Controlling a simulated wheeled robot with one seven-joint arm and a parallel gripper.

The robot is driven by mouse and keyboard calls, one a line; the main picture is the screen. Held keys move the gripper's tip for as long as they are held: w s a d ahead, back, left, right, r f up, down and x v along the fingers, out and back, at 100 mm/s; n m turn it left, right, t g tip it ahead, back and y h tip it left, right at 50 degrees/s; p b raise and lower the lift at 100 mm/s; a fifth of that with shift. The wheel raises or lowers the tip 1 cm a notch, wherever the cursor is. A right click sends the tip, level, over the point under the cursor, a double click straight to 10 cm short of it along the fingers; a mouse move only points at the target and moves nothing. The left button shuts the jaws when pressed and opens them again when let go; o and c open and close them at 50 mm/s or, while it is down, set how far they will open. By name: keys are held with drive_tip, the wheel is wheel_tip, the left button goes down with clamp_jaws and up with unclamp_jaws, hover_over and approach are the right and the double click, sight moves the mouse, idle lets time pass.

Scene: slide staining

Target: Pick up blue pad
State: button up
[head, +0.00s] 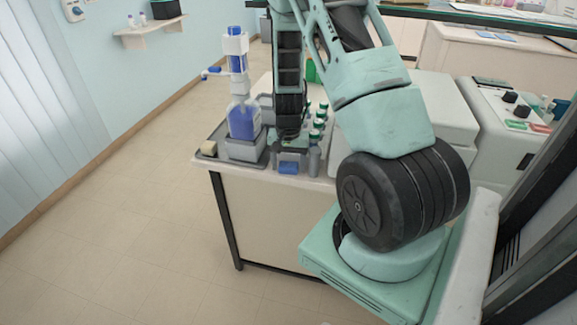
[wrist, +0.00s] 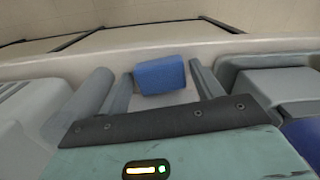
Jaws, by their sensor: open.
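The blue pad (head: 289,167) lies near the front edge of the bench top in the head view. In the wrist view the blue pad (wrist: 160,74) sits between the fingertips of my gripper (wrist: 161,84), with a gap visible on each side. My gripper (head: 289,150) points down over the pad and is open, holding nothing. I cannot tell how far above the bench the fingertips are.
A grey cylinder (wrist: 80,105) stands close beside one finger; a grey tray (head: 243,150) with a bottle of blue-violet liquid (head: 243,119) is on the other side. Several green-capped bottles (head: 317,130) stand behind. The bench's front edge (head: 270,179) is close.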

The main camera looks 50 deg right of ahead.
sight(288, 165)
drive_tip(key=shift+f, duration=0.15)
drive_tip(key=c, duration=0.7)
drive_tip(key=shift+c, duration=0.2)
wheel_tip(288, 165, up, 10)
drive_tip(key=b, duration=0.1)
